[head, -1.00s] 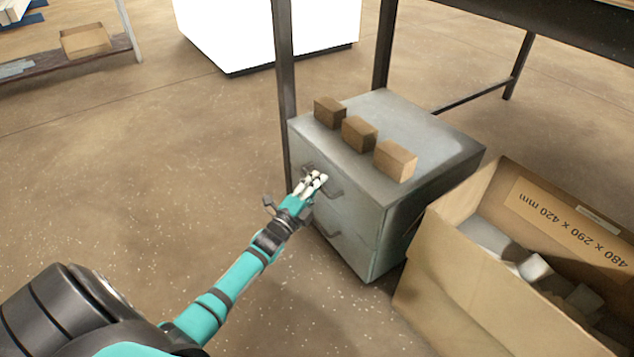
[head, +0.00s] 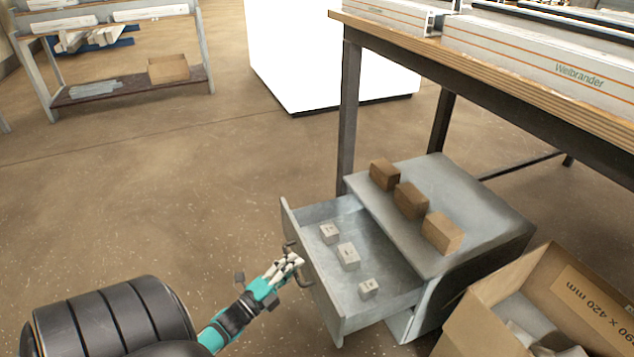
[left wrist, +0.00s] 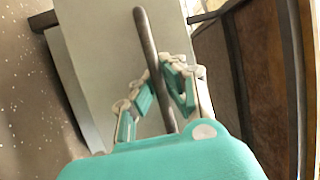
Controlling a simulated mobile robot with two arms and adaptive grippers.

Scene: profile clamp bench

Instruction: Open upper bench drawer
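The upper drawer (head: 338,318) of the grey bench cabinet (head: 488,200) stands well out from the cabinet body. Its dark bar handle (head: 291,249) is on the drawer front and also shows in the left wrist view (left wrist: 146,35). My left gripper (head: 288,262) is at this handle. In the left wrist view its fingers (left wrist: 160,88) are closed in on both sides of the bar. Three small pale blocks lie inside the drawer, such as the middle one (head: 348,256). The lower drawer is mostly hidden below the upper one. My right gripper is not in view.
Three brown blocks sit on the cabinet top, the middle one (head: 411,200) between the others. A cardboard box (head: 470,318) stands close at the right. A table leg (head: 349,120) rises behind the drawer. The floor (head: 150,210) left of the drawer is clear.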

